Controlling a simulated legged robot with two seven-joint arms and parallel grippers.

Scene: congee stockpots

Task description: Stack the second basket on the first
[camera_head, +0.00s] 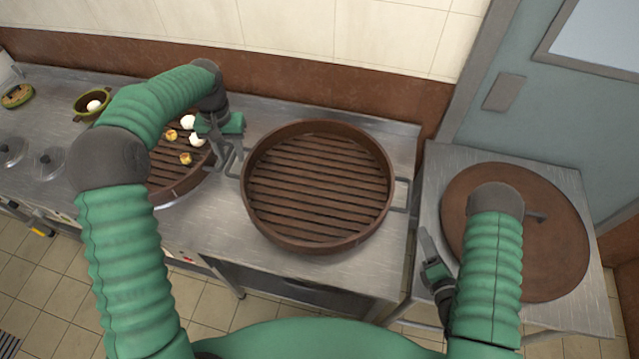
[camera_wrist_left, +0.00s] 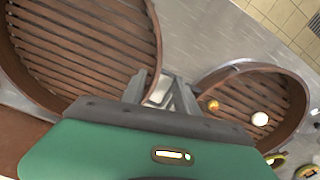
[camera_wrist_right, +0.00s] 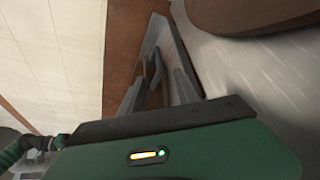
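The second basket (camera_head: 318,190) is a round brown slatted steamer, empty, in the middle of the counter; it also shows in the left wrist view (camera_wrist_left: 85,45). The first basket (camera_head: 180,184) stands left of it, holding several white and yellow pieces, partly hidden by my left arm; it also shows in the left wrist view (camera_wrist_left: 285,105). My left gripper (camera_head: 227,158) is between the baskets at the second basket's left handle, fingers apart; whether they touch the handle is unclear. My right gripper (camera_head: 428,245) is open and empty, right of the counter, apart from the second basket's right handle (camera_head: 400,195).
A round brown lid (camera_head: 555,230) lies on the right side table (camera_head: 590,315), partly behind my right arm. A small green pot (camera_head: 91,103) with a white piece and another small dish (camera_head: 17,96) stand far left. A tiled wall (camera_head: 330,30) rises behind the counter.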

